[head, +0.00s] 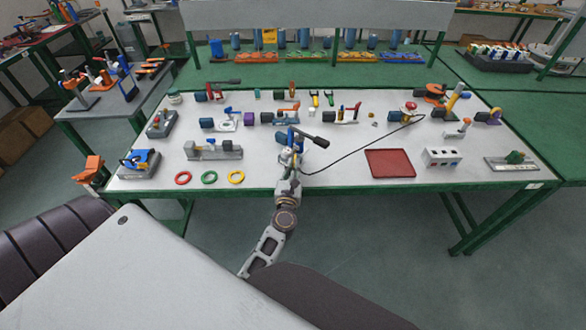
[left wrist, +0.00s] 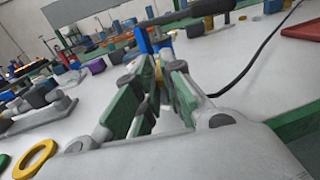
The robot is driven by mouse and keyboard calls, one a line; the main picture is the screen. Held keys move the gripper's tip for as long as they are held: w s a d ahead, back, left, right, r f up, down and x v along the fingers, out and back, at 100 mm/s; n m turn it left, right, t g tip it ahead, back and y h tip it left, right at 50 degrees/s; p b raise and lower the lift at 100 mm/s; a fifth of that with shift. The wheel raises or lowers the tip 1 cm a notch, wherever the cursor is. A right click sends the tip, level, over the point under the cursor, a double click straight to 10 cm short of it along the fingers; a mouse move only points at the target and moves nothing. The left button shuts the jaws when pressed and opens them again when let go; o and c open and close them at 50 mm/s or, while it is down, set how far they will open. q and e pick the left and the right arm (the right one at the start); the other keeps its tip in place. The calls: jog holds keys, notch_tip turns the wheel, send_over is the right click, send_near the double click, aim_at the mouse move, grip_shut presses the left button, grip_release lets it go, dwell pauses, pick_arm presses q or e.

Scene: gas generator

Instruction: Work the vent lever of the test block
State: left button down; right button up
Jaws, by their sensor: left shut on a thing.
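My left gripper (head: 287,152) reaches over the front middle of the white table. In the left wrist view its green-padded fingers (left wrist: 157,78) come together on a blue lever (left wrist: 145,42), with a small yellow part between them. The blue lever also shows in the head view (head: 291,134), just beyond the fingers. A black bar-like handle (head: 313,139) extends to the right beside it; it crosses the top of the left wrist view (left wrist: 190,12). The body beneath the lever is mostly hidden by my gripper, so I cannot tell its shape. My right gripper is not in view.
A black hose (head: 372,146) curves across the table to the right of my gripper. A red tray (head: 390,163) lies at the front right. Red, green and yellow rings (head: 236,177) lie at the front left. A grey fixture (head: 214,150) stands left of the gripper.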

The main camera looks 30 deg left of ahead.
pick_arm(q)
jog(key=c, duration=1.5)
grip_release()
jog(key=shift+s, duration=0.1)
jog(key=shift+v, duration=3.65)
